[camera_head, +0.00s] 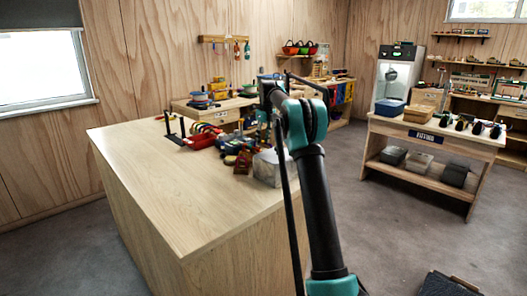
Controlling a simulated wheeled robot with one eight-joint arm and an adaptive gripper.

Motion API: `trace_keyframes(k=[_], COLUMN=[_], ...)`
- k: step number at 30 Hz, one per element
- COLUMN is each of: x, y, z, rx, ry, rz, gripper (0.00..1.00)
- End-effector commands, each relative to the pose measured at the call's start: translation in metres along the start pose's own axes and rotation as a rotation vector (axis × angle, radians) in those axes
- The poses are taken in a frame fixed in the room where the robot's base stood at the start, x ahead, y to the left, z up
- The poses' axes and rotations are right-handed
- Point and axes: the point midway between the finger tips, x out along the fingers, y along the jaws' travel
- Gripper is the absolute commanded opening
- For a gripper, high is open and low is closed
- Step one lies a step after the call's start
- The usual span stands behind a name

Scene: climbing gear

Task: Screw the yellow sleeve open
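I cannot pick out the yellow sleeve for certain in the head view; the gear is small and crowded. Two thin black upright posts (169,122) stand at the left of the gear on the large wooden bench (180,190). Red gear (201,138) lies just right of them, with some yellow and green beside it. My arm reaches up from the lower right over the bench's right side. My gripper is at the arm's far, dark end (266,92), above the gear. Its fingers are too small and partly hidden by the arm to read, and I see nothing clearly held.
A grey block (268,168) and dark red items (243,162) sit close to my arm on the bench. The bench's front and left are bare. A side table (437,130) with a blue bin (389,107) stands right, across open floor. Shelves and hanging gear line the back wall.

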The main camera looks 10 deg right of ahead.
Motion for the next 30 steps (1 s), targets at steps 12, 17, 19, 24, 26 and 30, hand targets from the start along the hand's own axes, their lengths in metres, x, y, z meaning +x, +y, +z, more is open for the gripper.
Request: trace_keyframes(k=[12,17,19,24,26,30], x=[-0.0068,-0.0068,-0.0068,-0.0069,-0.0069,-0.0067], y=[-0.0001,-0.0014,-0.0026,-0.0057,-0.0069,-0.0095], z=[0.0005,0.0005,0.0005,0.0005,0.0005,0.0005], rx=[0.0,0.0,0.0,0.0,0.0,0.0], ry=[0.0,0.0,0.0,0.0,0.0,0.0], rz=[0.0,0.0,0.0,0.0,0.0,0.0], gripper=[0.38,0.38,0.38,0.38,0.38,0.38])
